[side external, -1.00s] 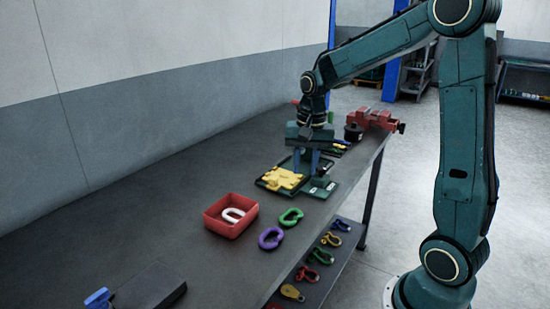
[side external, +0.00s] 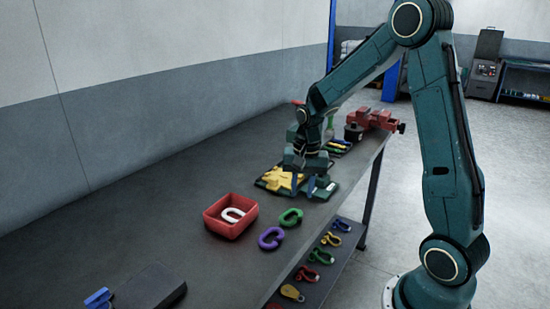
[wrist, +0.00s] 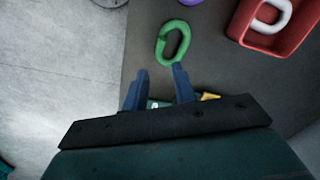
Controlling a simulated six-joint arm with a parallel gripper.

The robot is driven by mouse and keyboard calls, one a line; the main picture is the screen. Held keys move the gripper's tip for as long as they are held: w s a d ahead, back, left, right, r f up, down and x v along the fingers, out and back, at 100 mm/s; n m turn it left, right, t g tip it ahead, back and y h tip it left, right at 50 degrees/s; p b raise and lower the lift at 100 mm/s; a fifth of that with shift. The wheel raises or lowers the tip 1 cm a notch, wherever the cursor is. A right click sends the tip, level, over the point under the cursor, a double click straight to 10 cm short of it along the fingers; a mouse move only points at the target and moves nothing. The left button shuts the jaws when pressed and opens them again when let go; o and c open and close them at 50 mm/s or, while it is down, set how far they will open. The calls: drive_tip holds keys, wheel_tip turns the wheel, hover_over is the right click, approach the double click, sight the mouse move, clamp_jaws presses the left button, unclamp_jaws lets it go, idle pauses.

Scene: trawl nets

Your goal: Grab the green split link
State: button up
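The green split link (side external: 291,217) lies flat on the dark bench top, to the right of the red tray. It also shows in the wrist view (wrist: 162,44), just beyond my fingertips. My gripper (side external: 302,184) is over the dark board behind the link, pointing down. In the wrist view its two blue fingers (wrist: 160,73) stand apart with nothing between them, so it is open and empty. It is not touching the link.
A purple link (side external: 271,247) lies in front of the green one. A red tray (side external: 218,226) holds a white link (side external: 232,214). A yellow piece (side external: 276,178) sits on the board under my gripper. A red vise (side external: 376,119) stands further back at the bench edge.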

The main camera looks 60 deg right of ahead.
sight(299, 214)
drive_tip(key=shift+f, duration=1.05)
drive_tip(key=shift+f, duration=0.1)
drive_tip(key=shift+w+f, duration=0.2)
drive_tip(key=shift+f, duration=2.3)
clamp_jaws()
